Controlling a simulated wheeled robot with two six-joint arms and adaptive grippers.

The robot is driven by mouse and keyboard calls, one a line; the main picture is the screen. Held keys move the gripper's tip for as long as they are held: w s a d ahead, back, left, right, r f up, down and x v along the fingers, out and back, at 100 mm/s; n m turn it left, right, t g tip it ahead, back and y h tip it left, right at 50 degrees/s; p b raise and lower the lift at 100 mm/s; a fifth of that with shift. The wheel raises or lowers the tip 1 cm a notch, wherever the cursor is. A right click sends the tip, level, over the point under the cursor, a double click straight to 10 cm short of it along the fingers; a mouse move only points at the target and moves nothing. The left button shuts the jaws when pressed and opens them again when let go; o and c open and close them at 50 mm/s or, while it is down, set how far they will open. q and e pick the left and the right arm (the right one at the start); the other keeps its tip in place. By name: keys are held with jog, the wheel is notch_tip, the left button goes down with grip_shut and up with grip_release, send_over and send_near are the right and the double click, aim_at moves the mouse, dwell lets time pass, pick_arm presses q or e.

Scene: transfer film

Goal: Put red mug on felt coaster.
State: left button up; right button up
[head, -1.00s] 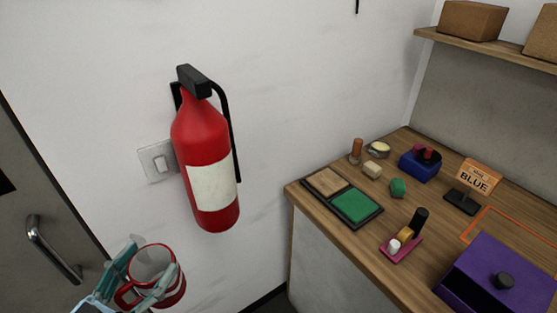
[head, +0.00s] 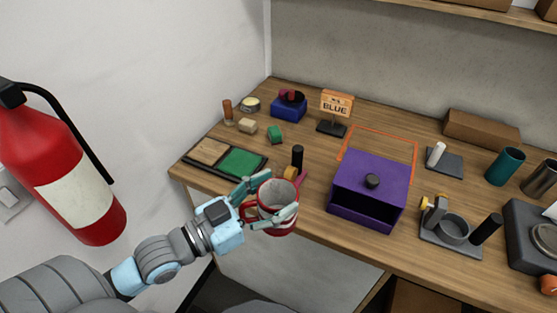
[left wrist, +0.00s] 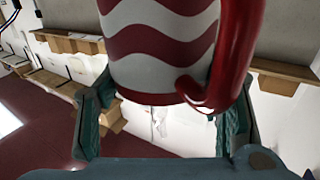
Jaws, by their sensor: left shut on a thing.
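The red mug (head: 279,193), which is red and white with a red handle, is held upright in my left gripper (head: 270,199) in front of the table's near edge. In the left wrist view the mug (left wrist: 160,45) shows wavy red and white bands, with a finger on each side and the handle towards the camera. A green square (head: 242,163), which looks like the felt coaster, lies in a dark two-part tray at the table's left end. A tan square (head: 209,151) lies beside it. Both squares are bare. My right gripper is not in view.
A fire extinguisher (head: 65,175) hangs at left.

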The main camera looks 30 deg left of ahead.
aim_at(273, 182)
pick_arm(q)
jog(key=shift+n+t+y, duration=0.4)
jog(key=shift+y, duration=0.1)
jog(key=w, duration=0.1)
jog(key=w+a+b, duration=0.1)
jog(key=w, duration=0.1)
jog(key=w+f, duration=0.1)
jog(key=shift+w+a, duration=0.3)
jog(key=shift+a, duration=0.1)
jog(key=w+a+r+n+y+b, duration=0.3)
jog(key=w+a+r+n+y, duration=0.2)
jog(key=w+a+y, duration=0.4)
jog(key=w+a+r+n+y+b, duration=0.2)
jog(key=w+a+r+n+y, duration=0.4)
jog(key=a, duration=0.6)
jog(key=f+b, duration=0.1)
jog(key=f, duration=0.6)
jog(key=f+m+b, duration=0.1)
jog(key=f+b, duration=0.1)
jog(key=f, duration=0.5)
jog(key=f+m+b, duration=0.1)
jog(key=f+b, duration=0.1)
jog(key=f, duration=0.5)
jog(key=shift+w+f+h, duration=0.1)
jog(key=shift+w+h, duration=0.25)
jog(key=shift+h, duration=0.05)
jog(key=o, duration=1.9)
